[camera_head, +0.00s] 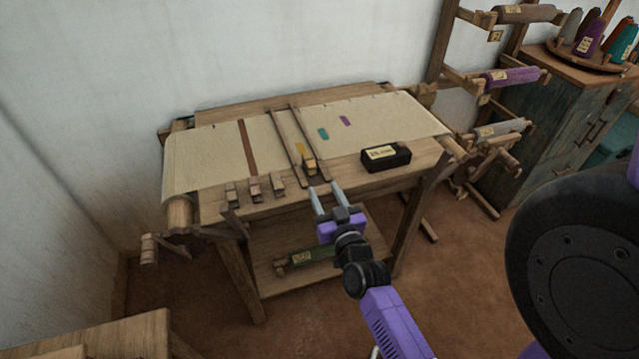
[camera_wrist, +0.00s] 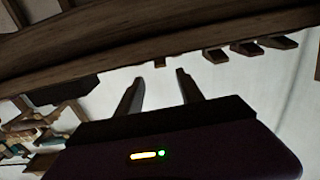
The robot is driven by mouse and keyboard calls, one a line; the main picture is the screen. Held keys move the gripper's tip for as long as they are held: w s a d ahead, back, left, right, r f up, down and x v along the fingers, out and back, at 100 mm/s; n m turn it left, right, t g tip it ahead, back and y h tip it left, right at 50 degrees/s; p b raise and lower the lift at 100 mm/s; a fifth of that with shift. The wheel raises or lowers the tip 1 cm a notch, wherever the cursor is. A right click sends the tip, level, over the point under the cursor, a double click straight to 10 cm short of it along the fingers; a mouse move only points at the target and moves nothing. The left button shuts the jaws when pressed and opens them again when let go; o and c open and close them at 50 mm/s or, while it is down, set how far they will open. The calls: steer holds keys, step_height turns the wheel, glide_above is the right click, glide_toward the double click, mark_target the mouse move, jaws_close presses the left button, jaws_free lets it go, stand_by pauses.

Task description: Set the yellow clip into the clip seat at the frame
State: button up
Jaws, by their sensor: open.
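A small yellow-brown block, which looks like the yellow clip (camera_head: 309,166), is at the front end of two dark bars of the frame (camera_head: 286,145) across the cloth. I cannot tell whether it is in a seat, and no clip seat shows clearly. My gripper (camera_head: 325,187) is open and empty, just in front of the loom's front edge, apart from the block. In the wrist view the open fingers (camera_wrist: 159,77) point at the table edge, where a small brownish block (camera_wrist: 160,62) shows beyond and between the tips.
Several wooden blocks, one here (camera_head: 254,187), line the front edge to the left. A black labelled box (camera_head: 386,157) stands on the right of the loom table (camera_head: 215,207). A green labelled roll (camera_head: 311,257) lies on the lower shelf. A spool rack (camera_head: 440,50) stands at the right.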

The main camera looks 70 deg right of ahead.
steer(key=shift+s+a, duration=0.25)
steer(key=shift+a, duration=0.05)
steer(key=s+a+n+t+y, duration=0.1)
steer(key=a+n+t+y, duration=0.15)
steer(key=a, duration=0.95)
steer(key=s+a+r+n+y, duration=0.3)
steer(key=s+a, duration=0.4)
steer(key=a, duration=0.4)
steer(key=s+a+r+n+y, duration=0.4)
steer(key=s+a+y, duration=0.3)
steer(key=a, duration=0.3)
steer(key=shift+a+r+t+y, duration=0.35)
steer(key=shift+r+y, duration=0.3)
steer(key=shift+n, duration=0.25)
